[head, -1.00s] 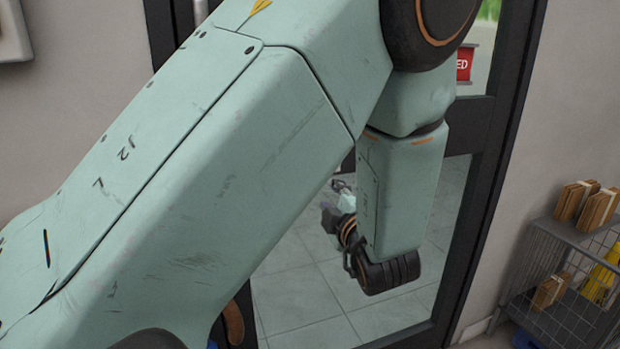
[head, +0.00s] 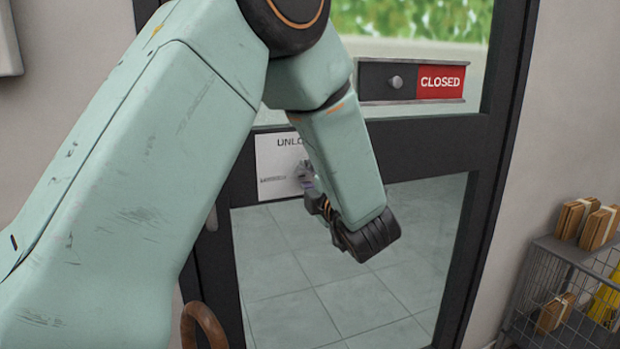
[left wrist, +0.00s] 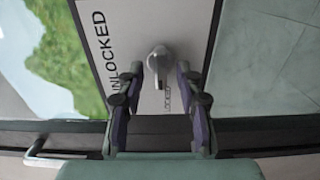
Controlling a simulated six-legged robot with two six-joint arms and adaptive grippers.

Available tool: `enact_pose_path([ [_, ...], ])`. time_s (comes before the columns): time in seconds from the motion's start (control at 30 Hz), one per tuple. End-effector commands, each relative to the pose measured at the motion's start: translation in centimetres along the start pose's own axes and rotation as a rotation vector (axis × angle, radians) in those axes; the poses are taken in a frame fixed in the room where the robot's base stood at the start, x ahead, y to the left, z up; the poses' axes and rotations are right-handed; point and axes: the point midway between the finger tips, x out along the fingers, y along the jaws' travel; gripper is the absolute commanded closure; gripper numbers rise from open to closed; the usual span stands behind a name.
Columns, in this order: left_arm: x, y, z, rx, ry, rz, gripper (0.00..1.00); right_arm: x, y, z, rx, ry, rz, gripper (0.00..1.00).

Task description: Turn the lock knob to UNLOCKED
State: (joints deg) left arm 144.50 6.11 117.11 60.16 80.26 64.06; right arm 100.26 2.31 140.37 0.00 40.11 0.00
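The white lock plate (head: 270,160) is on the dark door frame; its top edge reads "UNLO…" in the head view, the rest hidden by my arm. In the left wrist view the plate (left wrist: 138,30) appears turned sideways, with "UNLOCKED" along its left. The grey lock knob (left wrist: 158,62) is at its middle, its narrow part pointing down toward small lettering. My left gripper (left wrist: 158,76) is open, one finger on each side of the knob's near part; contact is not visible. In the head view the gripper (head: 306,180) is in front of the plate, partly hidden. My right gripper is out of view.
A red and black CLOSED sign slider (head: 412,82) is on the door above the plate. A curved brown bar (head: 205,325) is at lower left. A wire basket (head: 570,290) with wooden blocks stands at right.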

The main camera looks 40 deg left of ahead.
Motion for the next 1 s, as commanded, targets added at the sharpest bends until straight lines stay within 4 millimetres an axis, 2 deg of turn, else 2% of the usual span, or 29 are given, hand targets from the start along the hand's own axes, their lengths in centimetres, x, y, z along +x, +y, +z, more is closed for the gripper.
enact_pose_path([
  [0.17,0.84,-0.05,0.11,0.001,0.000,0.000,0.64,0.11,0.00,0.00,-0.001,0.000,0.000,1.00],
  [0.43,0.90,-0.02,0.21,0.002,-0.001,0.001,0.64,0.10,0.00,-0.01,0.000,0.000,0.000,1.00],
  [0.87,0.88,-0.02,0.21,0.001,-0.001,0.001,1.00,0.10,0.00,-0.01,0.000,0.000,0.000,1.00],
  [1.0,0.89,0.00,0.22,0.001,-0.001,0.001,1.00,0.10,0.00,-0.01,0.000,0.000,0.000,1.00],
])
